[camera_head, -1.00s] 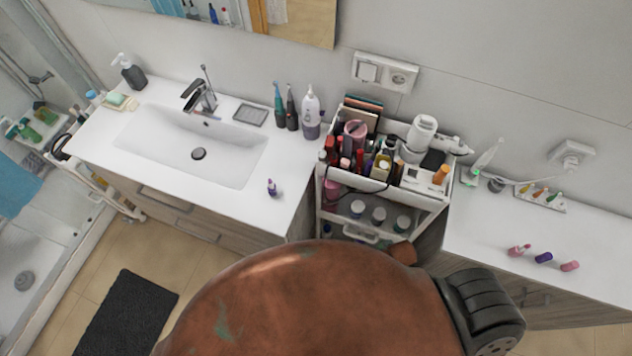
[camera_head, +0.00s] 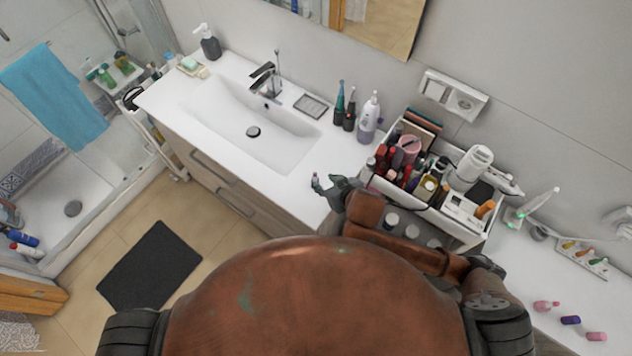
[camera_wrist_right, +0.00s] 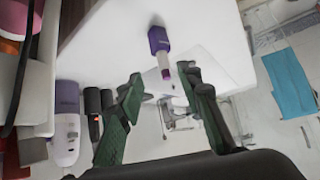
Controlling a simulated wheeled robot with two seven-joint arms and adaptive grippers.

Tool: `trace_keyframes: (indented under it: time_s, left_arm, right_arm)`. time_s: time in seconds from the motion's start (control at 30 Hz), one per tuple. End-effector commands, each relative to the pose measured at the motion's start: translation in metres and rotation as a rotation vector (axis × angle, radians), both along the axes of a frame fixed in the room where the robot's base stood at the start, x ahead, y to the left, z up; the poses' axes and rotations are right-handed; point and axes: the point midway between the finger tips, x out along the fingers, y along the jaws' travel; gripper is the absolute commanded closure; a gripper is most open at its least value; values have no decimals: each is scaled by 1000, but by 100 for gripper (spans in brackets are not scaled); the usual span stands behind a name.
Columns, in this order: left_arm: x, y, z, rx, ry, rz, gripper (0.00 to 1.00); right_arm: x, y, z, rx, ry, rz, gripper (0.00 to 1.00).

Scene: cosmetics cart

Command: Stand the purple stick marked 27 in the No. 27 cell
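In the right wrist view the purple stick (camera_wrist_right: 158,40) shows a purple body, a pale band and a magenta tip; no number is legible. My right gripper (camera_head: 325,187) is open right beside it. In the wrist view the open fingers (camera_wrist_right: 163,88) lie either side of the stick's line, with the stick beyond the tips, not gripped. A small white rack (camera_head: 583,258) with several coloured sticks is on the right counter; its cell numbers are unreadable. My left gripper is out of view.
Toothbrushes and a white-purple bottle (camera_head: 368,117) stand behind the gripper. Pink and purple small items (camera_head: 570,320) lie on the right counter. The basin (camera_head: 250,120) is left of the stick.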

Motion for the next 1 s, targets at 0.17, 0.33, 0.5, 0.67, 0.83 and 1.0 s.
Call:
trace_keyframes:
  time_s: [0.17,0.33,0.5,0.67,0.83,1.0]
  left_arm:
    - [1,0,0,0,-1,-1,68]
    - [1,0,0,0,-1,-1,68]
    - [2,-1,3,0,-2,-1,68]
    - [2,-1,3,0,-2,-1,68]
    - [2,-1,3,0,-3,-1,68]
    - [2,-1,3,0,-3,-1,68]
  right_arm:
    - [5,8,-3,-7,-7,13,67]
    - [17,14,-17,-7,-6,12,67]
    - [31,21,-29,-8,-7,12,67]
    - [45,30,-45,-7,-7,12,67]
    - [51,33,-52,-5,-6,13,67]
    - [51,33,-52,-5,-6,13,67]
